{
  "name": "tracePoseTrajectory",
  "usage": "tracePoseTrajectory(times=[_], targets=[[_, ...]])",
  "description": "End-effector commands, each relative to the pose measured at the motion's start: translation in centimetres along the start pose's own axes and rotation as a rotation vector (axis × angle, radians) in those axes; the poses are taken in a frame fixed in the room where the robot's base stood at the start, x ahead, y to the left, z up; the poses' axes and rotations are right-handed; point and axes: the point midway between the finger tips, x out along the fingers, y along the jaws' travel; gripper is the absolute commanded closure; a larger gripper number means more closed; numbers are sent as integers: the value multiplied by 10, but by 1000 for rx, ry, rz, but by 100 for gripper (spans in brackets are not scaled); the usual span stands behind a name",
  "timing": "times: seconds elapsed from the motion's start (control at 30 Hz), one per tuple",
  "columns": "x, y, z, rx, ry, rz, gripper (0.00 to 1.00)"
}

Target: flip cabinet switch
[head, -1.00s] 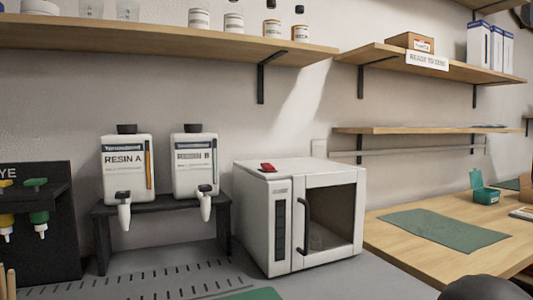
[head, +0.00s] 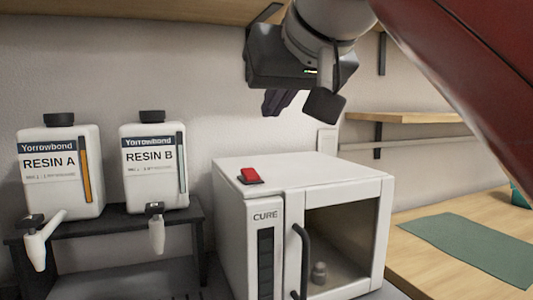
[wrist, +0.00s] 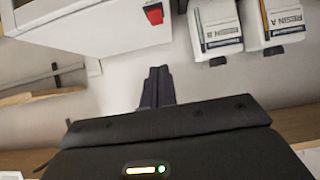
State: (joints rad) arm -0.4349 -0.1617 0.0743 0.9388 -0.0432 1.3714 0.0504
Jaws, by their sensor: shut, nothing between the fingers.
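A white cabinet (head: 300,175) labelled CURE stands on the bench in the head view, with a dark window and a black door handle. A red rocker switch (head: 250,175) sits on its top at the front left; it also shows in the wrist view (wrist: 154,14). My gripper (head: 272,107) hangs above and behind the cabinet top, a little right of the switch and apart from it. Its dark fingers are shut and empty, and they also show in the wrist view (wrist: 157,72). Which way the switch is tipped is too small to tell.
The Resin A jug (head: 62,170) and Resin B jug (head: 155,165) stand on a black rack (head: 85,228) left of the cabinet. A wooden shelf (head: 170,10) runs above. A green mat (head: 475,245) lies on the wooden table at right. A small object (head: 319,272) is inside the cabinet.

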Motion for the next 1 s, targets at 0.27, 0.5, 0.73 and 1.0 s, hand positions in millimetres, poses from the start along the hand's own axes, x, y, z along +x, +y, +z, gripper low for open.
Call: tracePoseTrajectory(times=[0.27, 0.5, 0.73, 1.0], targets=[[0, 0, 0, 0, 1, -1, 100], [17, 0, 1, 0, -1, -1, 100], [64, -1, 2, -1, -3, -1, 100], [113, 0, 14, -1, -1, 0, 100]])
